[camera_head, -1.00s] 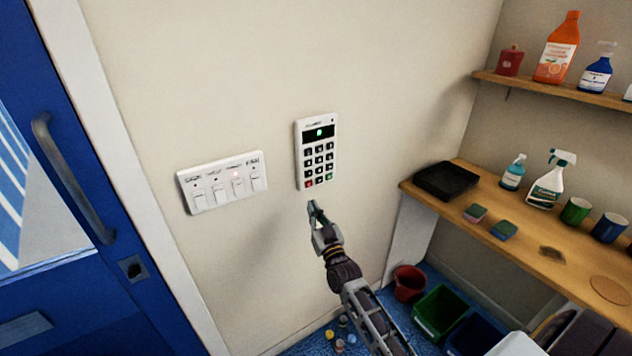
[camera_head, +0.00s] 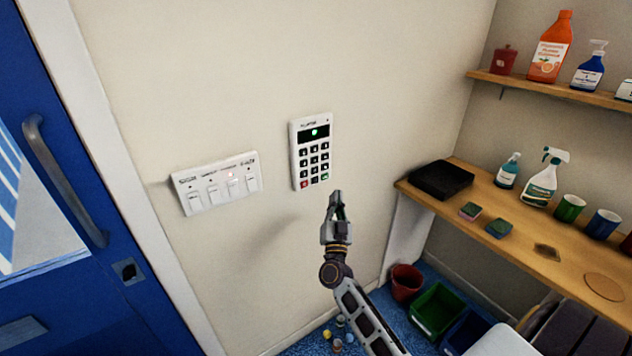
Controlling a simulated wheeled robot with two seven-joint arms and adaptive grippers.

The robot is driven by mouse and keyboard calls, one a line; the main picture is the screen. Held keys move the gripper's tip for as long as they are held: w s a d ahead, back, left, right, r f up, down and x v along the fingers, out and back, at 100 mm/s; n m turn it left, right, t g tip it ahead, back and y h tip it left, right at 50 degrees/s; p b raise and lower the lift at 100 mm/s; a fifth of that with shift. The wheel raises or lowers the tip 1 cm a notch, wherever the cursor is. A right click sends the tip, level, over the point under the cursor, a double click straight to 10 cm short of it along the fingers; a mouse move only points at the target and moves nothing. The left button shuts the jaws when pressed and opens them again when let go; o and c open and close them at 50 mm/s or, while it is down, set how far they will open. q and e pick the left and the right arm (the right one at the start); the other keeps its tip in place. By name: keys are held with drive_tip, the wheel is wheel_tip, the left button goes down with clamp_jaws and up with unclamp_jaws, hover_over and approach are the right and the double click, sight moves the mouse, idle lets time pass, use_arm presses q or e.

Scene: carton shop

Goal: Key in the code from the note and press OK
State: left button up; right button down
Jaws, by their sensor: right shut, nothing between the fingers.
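A white keypad (camera_head: 312,151) is fixed upright to the beige wall. It has a dark display (camera_head: 314,133) with a small green mark, dark number keys, a red key (camera_head: 305,184) at the bottom left and a green key (camera_head: 324,177) at the bottom right. My right gripper (camera_head: 337,196) is shut and empty, its tips just below and right of the green key. I cannot tell its gap to the wall. No note with a code shows in this view. My left gripper is not in view.
A white panel with several switches (camera_head: 217,184) is on the wall left of the keypad, one small light lit. A blue door (camera_head: 75,270) is at the left. A wooden counter (camera_head: 525,232) with bottles, cups and a black tray (camera_head: 441,180) is at the right.

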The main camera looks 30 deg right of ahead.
sight(315, 180)
drive_tip(key=shift+s+d+r+n+h, duration=0.25)
drive_tip(key=shift+s+n+h, duration=0.1)
drive_tip(key=shift+n+h, duration=0.05)
drive_tip(key=shift+w, duration=0.2)
idle(0.3)
drive_tip(key=w+b, duration=0.3)
drive_tip(key=w, duration=0.5)
drive_tip(key=shift+w+a+b, duration=0.25)
drive_tip(key=shift+a+b, duration=0.05)
drive_tip(key=shift+a, duration=0.05)
drive_tip(key=shift+w+a, duration=0.1)
drive_tip(key=shift+w, duration=0.7)
idle(2.7)
drive_tip(key=shift+s, duration=0.1)
drive_tip(key=shift+s+p, duration=0.65)
drive_tip(key=shift+s, duration=0.05)
